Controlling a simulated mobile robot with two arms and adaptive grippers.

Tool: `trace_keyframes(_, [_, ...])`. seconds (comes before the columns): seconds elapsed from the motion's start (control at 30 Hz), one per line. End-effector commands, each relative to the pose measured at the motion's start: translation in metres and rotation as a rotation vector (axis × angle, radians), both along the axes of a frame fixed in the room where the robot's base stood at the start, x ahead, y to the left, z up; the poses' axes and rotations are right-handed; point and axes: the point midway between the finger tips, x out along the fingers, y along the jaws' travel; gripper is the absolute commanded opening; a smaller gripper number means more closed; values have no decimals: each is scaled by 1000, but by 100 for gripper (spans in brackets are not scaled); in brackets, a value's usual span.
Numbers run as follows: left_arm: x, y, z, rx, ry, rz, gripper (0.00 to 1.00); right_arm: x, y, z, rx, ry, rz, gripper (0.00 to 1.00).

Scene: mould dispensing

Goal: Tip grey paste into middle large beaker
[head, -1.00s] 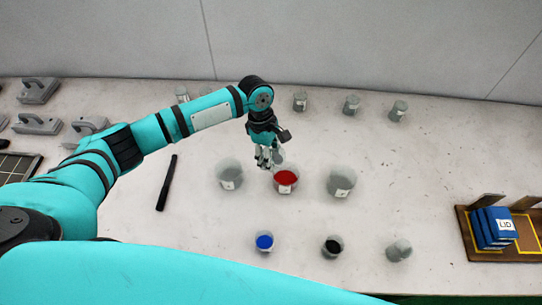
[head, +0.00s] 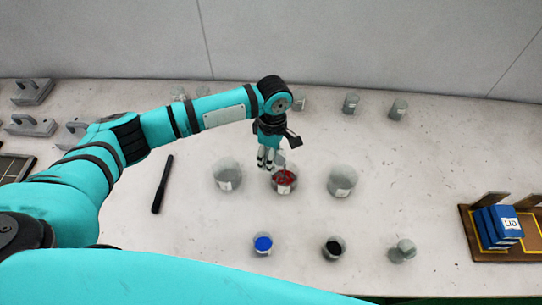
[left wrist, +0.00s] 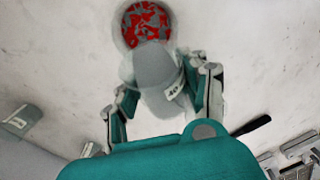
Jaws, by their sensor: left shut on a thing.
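The middle large beaker (head: 286,189) stands in the middle row and holds red paste with grey patches on it. It also shows in the left wrist view (left wrist: 146,22). My left gripper (head: 265,163) is shut on a small grey cup (left wrist: 158,75), just above the middle large beaker's far left side. The cup is tilted with its mouth toward the beaker in the left wrist view. In the head view only a bit of the cup (head: 279,159) shows. My right gripper is not in view.
Large clear beakers stand left (head: 226,177) and right (head: 342,181). In front are a blue cup (head: 263,244), a black cup (head: 333,247) and a grey cup (head: 403,250). Several small cups stand at the back. A black stick (head: 162,184) lies left; blue lid blocks (head: 497,227) sit right.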

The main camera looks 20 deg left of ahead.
Motion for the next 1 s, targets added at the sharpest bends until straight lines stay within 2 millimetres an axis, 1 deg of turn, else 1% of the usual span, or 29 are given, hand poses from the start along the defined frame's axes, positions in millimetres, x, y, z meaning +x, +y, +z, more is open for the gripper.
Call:
trace_keyframes(0.03, [0,-1,2,7,-1,-1,11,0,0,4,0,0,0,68])
trace_keyframes(1.0, [-1,-4,-2,175,-21,-1,11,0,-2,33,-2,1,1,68])
